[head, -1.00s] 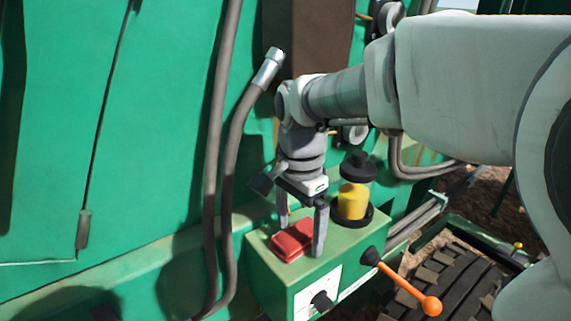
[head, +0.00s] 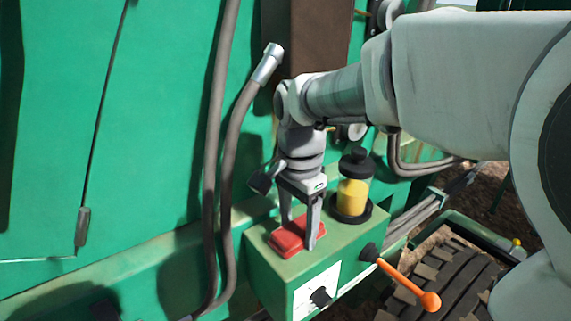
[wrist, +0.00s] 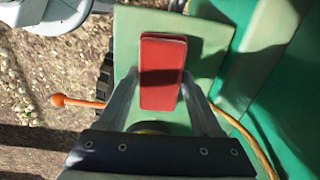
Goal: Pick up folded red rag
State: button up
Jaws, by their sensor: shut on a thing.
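The folded red rag (head: 286,239) lies on top of the green box (head: 268,265) in the head view. It also shows in the wrist view (wrist: 161,62) as a red rectangle between the fingers. My gripper (head: 301,240) points down over the box with its fingers on either side of the rag. It is shut on the rag, which appears to rest on the box top still. The far finger is partly hidden in the head view.
A yellow jar with a black cap (head: 353,187) stands behind the rag on the box. An orange-knobbed lever (head: 405,283) sticks out in front. Grey hoses (head: 226,160) hang at the left along the green panel. A tyre (head: 450,285) is at lower right.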

aim_at(298, 227)
jog(key=shift+r, duration=0.1)
notch_tip(298, 227, up, 4)
jog(key=shift+w+r, duration=0.1)
jog(key=s+d+r, duration=0.6)
jog(key=s+d, duration=0.1)
jog(key=s, duration=0.2)
jog(key=shift+d+r+b, duration=0.25)
jog(key=shift+r+b, duration=0.05)
jog(key=shift+b, duration=0.15)
jog(key=o, duration=0.7)
jog(key=shift+c, duration=0.2)
jog(key=c, duration=0.5)
